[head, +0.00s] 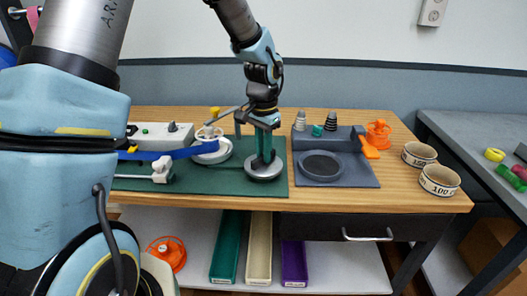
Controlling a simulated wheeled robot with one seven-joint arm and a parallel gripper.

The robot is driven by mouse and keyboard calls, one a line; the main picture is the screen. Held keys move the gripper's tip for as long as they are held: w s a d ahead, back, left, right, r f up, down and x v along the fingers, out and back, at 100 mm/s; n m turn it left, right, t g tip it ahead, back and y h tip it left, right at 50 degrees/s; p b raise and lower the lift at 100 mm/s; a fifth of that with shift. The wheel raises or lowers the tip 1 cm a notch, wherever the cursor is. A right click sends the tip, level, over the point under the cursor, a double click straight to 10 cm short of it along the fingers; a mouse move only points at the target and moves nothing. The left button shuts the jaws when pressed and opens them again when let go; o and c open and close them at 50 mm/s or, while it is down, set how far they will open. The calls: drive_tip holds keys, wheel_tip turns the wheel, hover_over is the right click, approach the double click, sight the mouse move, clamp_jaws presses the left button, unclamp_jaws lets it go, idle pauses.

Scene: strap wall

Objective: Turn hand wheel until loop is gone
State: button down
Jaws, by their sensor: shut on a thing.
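My gripper (264,155) points straight down over the right part of the green mat (205,181). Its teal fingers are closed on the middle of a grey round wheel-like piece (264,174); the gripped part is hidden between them. A blue strap (168,154) runs from the left, past a white box, to a white reel (212,155) left of my gripper. The strap looks fairly straight; I cannot make out a clear loop in it. A yellow knob (214,112) stands above the reel.
A white box (160,134) with knobs stands at the left. Bins sit on the shelf below.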

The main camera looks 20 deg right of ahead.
drive_tip(key=shift+m, duration=0.3)
drive_tip(key=m+p, duration=0.1)
drive_tip(key=m, duration=0.2)
drive_tip(key=shift+r+p, duration=0.15)
drive_tip(key=shift+p, duration=0.2)
drive_tip(key=shift+m+p, duration=0.85)
drive_tip(key=shift+m, duration=1.15)
drive_tip(key=c, duration=0.8)
unclamp_jaws()
wheel_tip(320, 180, up, 11)
drive_tip(key=b, duration=0.2)
drive_tip(key=shift+f, duration=0.2)
